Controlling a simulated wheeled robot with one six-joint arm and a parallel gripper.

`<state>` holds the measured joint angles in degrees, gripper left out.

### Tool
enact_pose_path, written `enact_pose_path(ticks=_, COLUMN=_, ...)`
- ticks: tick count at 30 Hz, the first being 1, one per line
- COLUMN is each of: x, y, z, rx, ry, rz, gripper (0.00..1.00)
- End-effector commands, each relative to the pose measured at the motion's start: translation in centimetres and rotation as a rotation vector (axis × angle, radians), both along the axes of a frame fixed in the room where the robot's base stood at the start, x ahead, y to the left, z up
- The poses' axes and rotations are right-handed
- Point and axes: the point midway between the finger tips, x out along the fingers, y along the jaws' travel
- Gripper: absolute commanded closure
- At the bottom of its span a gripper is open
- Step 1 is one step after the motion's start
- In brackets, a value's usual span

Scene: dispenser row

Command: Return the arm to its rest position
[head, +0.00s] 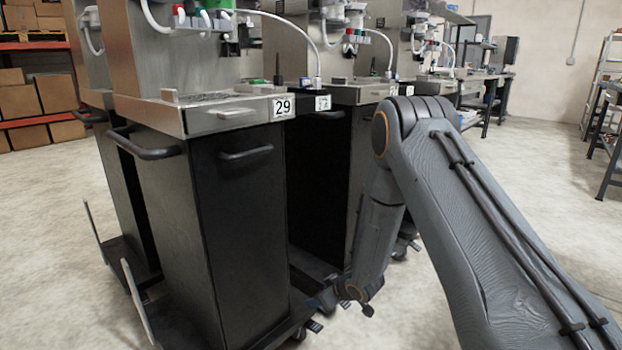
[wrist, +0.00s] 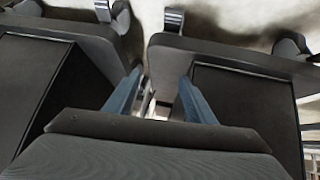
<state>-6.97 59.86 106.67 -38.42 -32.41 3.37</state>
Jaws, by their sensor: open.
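My arm reaches in from the lower right of the head view, bends at a high elbow and hangs down beside the black carts. My gripper (wrist: 160,84) shows in the wrist view as two blue fingers standing apart, with nothing held between them. In the head view the gripper (head: 324,300) is low, near the wheeled bases of the carts, small and partly lost against the dark parts. In the wrist view dark cart bases lie on both sides of the fingers, with a narrow gap ahead. I cannot tell whether the fingers touch anything.
The cart marked 29 (head: 240,190) stands left of my forearm. Another black cart (head: 325,170) stands behind it, partly hidden by my arm. A metal shelf with boxes (head: 35,95) is at the far left. Open floor (head: 535,180) lies right of my arm.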

Motion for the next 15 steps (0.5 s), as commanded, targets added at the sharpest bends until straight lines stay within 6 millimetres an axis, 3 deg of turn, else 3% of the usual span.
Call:
enact_pose_path(ticks=1, x=-0.3, y=0.8, z=2.2, rx=-0.022, ry=0.007, rz=-0.009, gripper=0.50)
enact_pose_path(ticks=8, x=-3.9, y=3.0, z=9.8, rx=-0.118, ry=0.091, rz=-0.079, gripper=0.50)
enact_pose_path(ticks=15, x=-10.8, y=4.7, z=16.9, rx=-0.185, ry=0.198, rz=-0.143, gripper=0.50)
